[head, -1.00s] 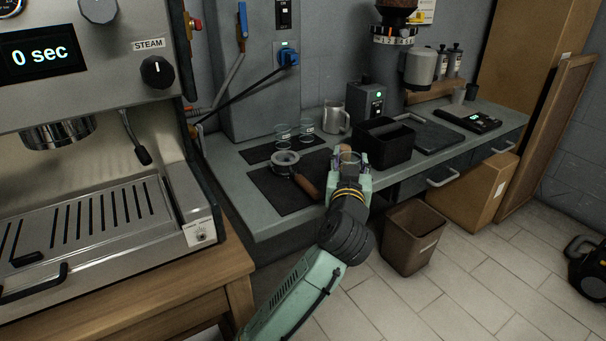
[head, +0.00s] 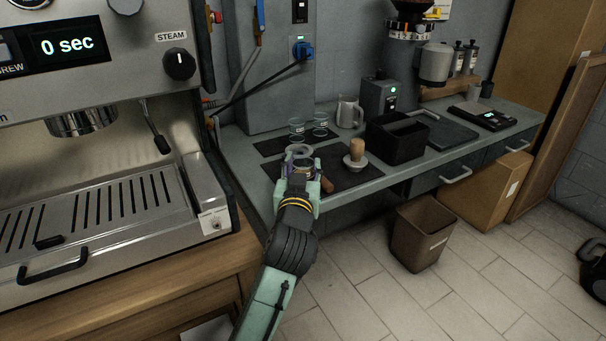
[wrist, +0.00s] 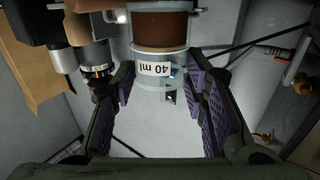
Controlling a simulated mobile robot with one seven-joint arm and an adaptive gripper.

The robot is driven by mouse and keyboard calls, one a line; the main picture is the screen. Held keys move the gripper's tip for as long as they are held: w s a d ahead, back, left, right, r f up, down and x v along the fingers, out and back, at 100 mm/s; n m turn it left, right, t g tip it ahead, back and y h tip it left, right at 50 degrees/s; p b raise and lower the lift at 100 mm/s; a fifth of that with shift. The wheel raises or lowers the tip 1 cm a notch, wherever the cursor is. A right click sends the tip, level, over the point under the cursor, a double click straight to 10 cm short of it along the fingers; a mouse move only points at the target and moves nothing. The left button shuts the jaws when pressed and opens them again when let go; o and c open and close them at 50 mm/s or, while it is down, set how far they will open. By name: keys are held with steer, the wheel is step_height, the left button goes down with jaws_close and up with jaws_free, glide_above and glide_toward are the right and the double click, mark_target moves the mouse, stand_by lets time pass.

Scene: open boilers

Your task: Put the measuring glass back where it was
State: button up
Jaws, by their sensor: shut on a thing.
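The measuring glass (wrist: 160,71) is clear, has a white "40 ml" label and holds brown liquid. It sits between the purple pads of my gripper (wrist: 160,95) in the wrist view. In the head view my gripper (head: 301,168) is shut on it above the front dark mat on the counter, hiding much of the glass. Two similar clear glasses, one on the left (head: 297,128) and one on the right (head: 320,125), stand on the back dark mat (head: 270,146).
A portafilter (head: 326,184) lies partly hidden behind my gripper. A wood-handled tamper (head: 357,150) stands just right of it. The espresso machine (head: 90,120) stands left.

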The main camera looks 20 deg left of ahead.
steer(key=shift+f, duration=0.9)
steer(key=shift+f, duration=0.2)
steer(key=o, duration=1.3)
steer(key=shift+s+r, duration=0.15)
steer(key=shift+r, duration=0.05)
